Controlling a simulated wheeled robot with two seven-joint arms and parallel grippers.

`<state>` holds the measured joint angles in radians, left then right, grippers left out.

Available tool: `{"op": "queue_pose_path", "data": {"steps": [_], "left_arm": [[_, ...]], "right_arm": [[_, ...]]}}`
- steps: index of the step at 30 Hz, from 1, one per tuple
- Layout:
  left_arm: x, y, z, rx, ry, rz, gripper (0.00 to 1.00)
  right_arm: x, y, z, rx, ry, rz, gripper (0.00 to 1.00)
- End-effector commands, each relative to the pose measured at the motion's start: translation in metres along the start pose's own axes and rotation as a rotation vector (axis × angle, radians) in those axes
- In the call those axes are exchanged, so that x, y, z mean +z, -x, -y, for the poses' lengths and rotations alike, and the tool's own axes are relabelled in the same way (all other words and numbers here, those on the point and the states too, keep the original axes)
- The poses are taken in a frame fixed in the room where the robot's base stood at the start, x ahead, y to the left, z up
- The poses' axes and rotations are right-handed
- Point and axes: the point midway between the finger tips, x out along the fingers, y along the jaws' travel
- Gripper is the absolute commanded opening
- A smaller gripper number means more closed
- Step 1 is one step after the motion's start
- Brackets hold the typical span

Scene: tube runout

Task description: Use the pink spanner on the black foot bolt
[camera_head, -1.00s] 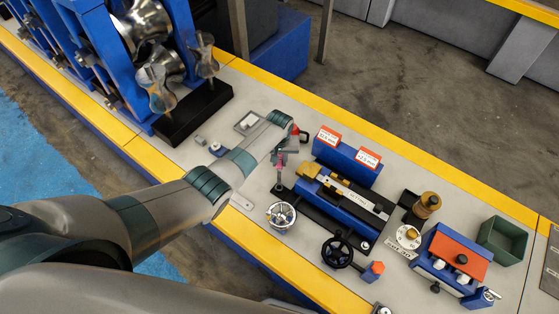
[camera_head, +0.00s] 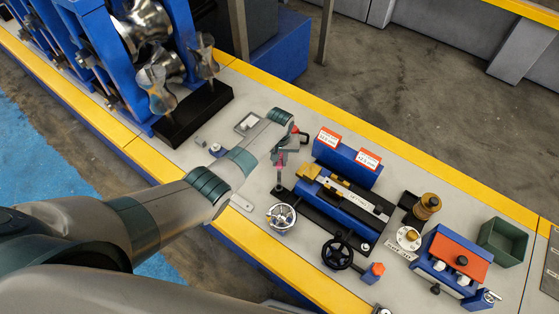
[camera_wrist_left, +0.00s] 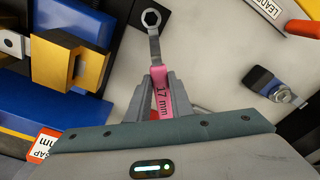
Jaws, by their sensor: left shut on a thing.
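My left gripper (camera_wrist_left: 160,90) is shut on the pink spanner (camera_wrist_left: 162,92), gripping its pink handle marked 17 mm. In the head view the spanner's pink handle (camera_head: 281,160) shows below the gripper, and its grey shank points down toward the bench by the left end of the black base plate. In the left wrist view the spanner's ring end (camera_wrist_left: 151,18) lies over a dark area. The black foot bolt (camera_head: 279,189) appears as a dark spot at the spanner's lower end. I cannot tell whether the ring is around it. My right gripper is out of view.
A blue slide with a yellow block (camera_head: 340,188) stands just right of the spanner. A silver handwheel (camera_head: 281,217) is close in front, a black handwheel (camera_head: 337,253) further right. A blue block with orange labels (camera_head: 346,160) stands behind. A green bin (camera_head: 503,241) is far right.

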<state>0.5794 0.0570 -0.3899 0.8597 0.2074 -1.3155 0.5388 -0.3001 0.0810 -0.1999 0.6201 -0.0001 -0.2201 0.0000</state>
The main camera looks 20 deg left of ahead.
Motion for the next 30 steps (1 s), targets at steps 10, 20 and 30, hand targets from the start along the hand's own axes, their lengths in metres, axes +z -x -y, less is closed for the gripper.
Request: {"op": "queue_pose_path", "data": {"steps": [10, 20, 30], "left_arm": [[0.000, 0.001, 0.000, 0.000, 0.000, -0.001, 0.00], [-0.003, 0.018, 0.000, 0.002, 0.000, -0.003, 0.00], [-0.005, 0.045, 0.000, 0.001, -0.001, -0.002, 0.00]], "right_arm": [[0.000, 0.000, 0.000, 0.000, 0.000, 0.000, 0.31], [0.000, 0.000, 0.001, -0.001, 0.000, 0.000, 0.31], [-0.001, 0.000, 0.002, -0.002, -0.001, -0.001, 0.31]]}}
